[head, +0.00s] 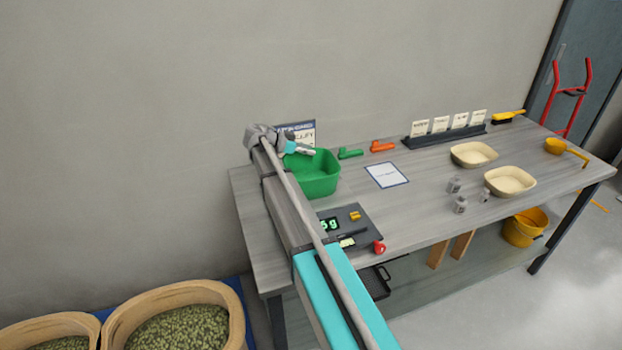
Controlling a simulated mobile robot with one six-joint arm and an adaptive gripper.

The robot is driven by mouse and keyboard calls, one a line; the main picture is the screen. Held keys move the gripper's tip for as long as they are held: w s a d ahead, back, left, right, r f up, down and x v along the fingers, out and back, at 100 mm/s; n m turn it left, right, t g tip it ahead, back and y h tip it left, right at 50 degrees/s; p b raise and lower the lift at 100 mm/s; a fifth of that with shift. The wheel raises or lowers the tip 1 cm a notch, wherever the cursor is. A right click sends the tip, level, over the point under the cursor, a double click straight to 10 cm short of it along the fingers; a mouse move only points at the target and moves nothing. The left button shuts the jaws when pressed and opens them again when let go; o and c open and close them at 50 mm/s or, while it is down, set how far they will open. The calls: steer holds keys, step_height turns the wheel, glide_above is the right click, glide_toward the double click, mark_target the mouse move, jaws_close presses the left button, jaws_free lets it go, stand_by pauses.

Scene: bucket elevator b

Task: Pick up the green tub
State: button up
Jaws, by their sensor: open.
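The green tub (318,180) stands upright on the grey workbench (415,217), towards its left back. My arm reaches over the left side of the bench, and its end covers part of the tub's left side. My gripper (303,151) is at the tub's upper left rim, near its back corner. It is open; whether a finger touches the rim is too small to tell. The tub's inside shows only in part.
A scale (350,226), a paper sheet (386,175), and green (350,153) and orange (383,146) tools lie near the tub. A sign (300,131) stands behind it. Cream bowls (510,181) and small weights (460,205) are further right. Wooden bins (235,312) stand at lower left.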

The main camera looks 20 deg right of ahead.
steer(key=shift+c, duration=0.2)
jaws_close()
steer(key=shift+r, duration=0.15)
stand_by(0.3)
steer(key=shift+r+p, duration=0.9)
steer(key=shift+p, duration=0.2)
steer(key=s+d+r+p, duration=0.5)
steer(key=s+r+p, duration=0.6)
steer(key=s, duration=0.2)
steer(key=shift+d, duration=0.15)
